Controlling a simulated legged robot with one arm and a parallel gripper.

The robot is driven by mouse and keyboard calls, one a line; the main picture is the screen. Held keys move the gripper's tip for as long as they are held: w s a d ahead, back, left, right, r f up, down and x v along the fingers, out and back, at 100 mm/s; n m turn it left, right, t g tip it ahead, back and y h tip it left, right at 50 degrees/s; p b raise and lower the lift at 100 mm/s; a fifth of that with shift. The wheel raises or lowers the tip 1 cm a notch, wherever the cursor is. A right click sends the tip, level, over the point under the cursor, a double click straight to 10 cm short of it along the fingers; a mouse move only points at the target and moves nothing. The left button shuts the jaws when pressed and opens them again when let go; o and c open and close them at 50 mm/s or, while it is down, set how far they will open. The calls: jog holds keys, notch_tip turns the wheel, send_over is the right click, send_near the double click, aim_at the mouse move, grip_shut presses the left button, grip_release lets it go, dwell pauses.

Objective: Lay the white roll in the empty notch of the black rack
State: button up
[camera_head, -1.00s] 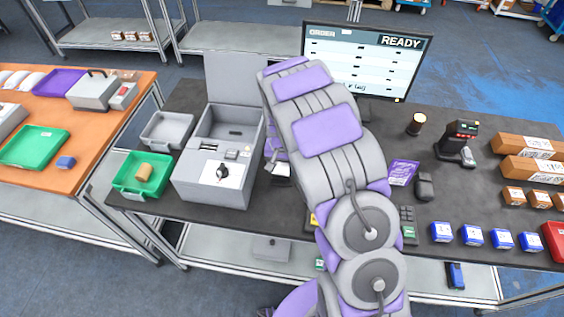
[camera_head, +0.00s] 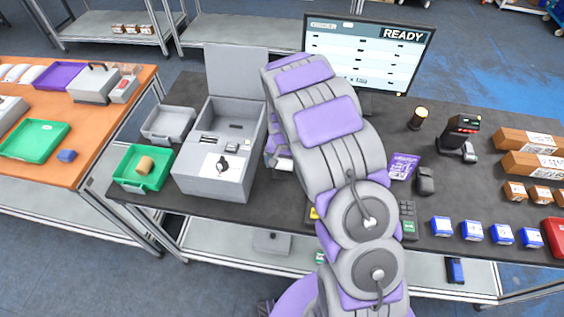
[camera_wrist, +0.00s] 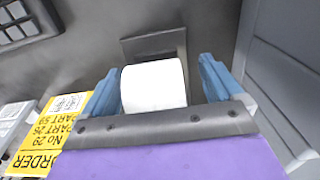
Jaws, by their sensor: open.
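The white roll (camera_wrist: 154,86) shows in the wrist view between the two blue fingers of my gripper (camera_wrist: 160,66). The fingers stand apart on either side of it, and a thin gap shows at its right. A dark grey upright plate (camera_wrist: 172,42) stands just behind the roll. It may be part of the black rack, but its notches cannot be made out, and I cannot tell what supports the roll. In the head view my arm hides the rack and most of my gripper. A small white patch (camera_head: 283,165) shows beside the arm; I cannot tell whether it is the roll.
A grey box (camera_head: 215,178) with a raised lid stands left of my arm, beside a green tray (camera_head: 133,178). A monitor (camera_head: 368,58) stands behind. A yellow order label (camera_wrist: 45,135) lies left of my gripper. Blue boxes (camera_head: 472,231) line the table's right front.

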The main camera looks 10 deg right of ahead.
jog(key=shift+d+r, duration=0.15)
jog(key=shift+d, duration=0.1)
notch_tip(320, 180, up, 17)
jog(key=p, duration=0.2)
jog(key=shift+a, duration=0.2)
jog(key=shift+w, duration=0.1)
dwell(0.4)
